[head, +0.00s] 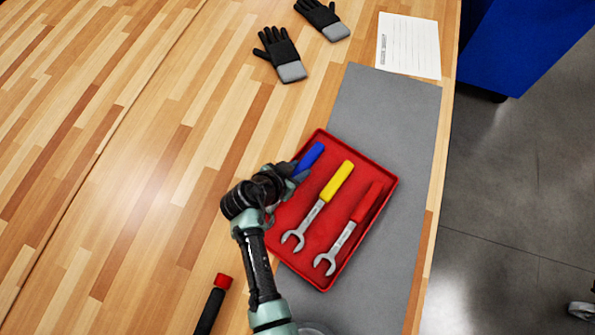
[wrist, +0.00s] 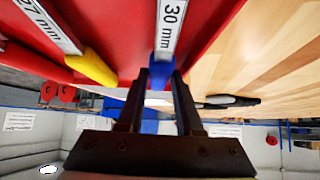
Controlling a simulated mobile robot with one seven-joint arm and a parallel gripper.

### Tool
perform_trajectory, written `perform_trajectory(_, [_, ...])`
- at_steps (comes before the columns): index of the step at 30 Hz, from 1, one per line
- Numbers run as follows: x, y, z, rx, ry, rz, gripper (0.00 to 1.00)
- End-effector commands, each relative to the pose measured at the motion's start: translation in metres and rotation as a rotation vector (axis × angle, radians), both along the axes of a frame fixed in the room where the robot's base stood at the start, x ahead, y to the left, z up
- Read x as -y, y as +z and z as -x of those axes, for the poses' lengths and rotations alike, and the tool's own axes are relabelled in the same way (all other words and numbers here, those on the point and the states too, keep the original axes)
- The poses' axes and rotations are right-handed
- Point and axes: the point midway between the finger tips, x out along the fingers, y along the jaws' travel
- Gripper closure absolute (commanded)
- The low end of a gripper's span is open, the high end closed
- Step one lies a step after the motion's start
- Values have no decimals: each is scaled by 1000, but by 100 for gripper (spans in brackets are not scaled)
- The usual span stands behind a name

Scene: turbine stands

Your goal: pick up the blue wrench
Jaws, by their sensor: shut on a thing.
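The blue wrench (head: 311,156) is at the left side of the red tray (head: 392,184). In the head view its blue handle shows and my arm hides the rest. In the wrist view its blue handle lies between my fingers, and its metal shank (wrist: 170,28) reads "30 mm". My gripper (head: 291,176) is shut on the blue handle; it also shows in the wrist view (wrist: 157,88). I cannot tell whether the wrench touches the tray floor.
A yellow wrench (head: 337,181) and a red-handled wrench (head: 363,206) lie in the tray to the right. The tray is on a grey mat (head: 390,110). Black gloves (head: 281,52) and a paper sheet (head: 409,46) lie beyond. A red-and-black tool (head: 213,302) lies at the front left.

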Motion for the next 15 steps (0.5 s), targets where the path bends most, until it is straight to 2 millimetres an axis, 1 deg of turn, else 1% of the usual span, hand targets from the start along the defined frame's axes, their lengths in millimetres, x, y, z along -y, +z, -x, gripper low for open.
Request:
perform_trajectory(11, [0,2,-1,2,0,0,100])
perform_trajectory(15, [0,9,-1,4,0,-1,100])
